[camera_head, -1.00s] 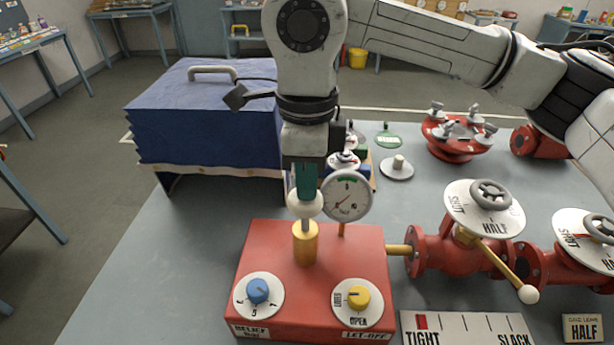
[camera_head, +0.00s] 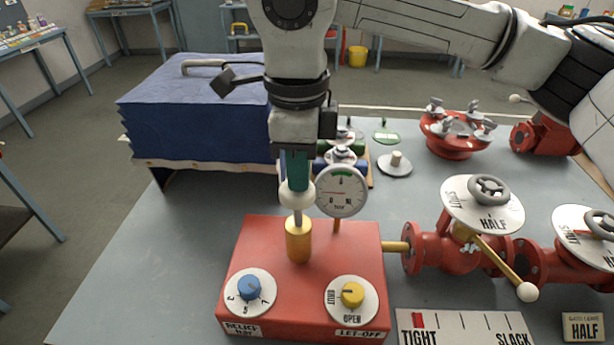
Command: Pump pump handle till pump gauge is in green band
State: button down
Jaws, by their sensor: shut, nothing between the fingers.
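The red pump box (camera_head: 270,290) stands on the table, with a gold cylinder (camera_head: 298,240) on top. The pump handle, a rod with a white ball knob (camera_head: 297,194), rises from that cylinder. My gripper (camera_head: 295,178) points down with its teal fingers shut and empty, right at the top of the knob. Whether they touch the knob I cannot tell. The round pump gauge (camera_head: 341,191) stands just right of the knob, with a green band at its top. Its needle is too small to read surely.
The box carries a blue relief dial (camera_head: 249,288) and a yellow let-off dial (camera_head: 353,295) near OPEN. Red valves with handwheels (camera_head: 489,190) stand right.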

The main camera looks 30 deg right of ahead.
notch_tip(320, 180, up, 10)
jog(key=b, duration=0.2)
jog(key=shift+r, duration=0.25)
jog(key=shift+a+b, duration=0.1)
jog(key=shift+b, duration=0.25)
dwell(0.8)
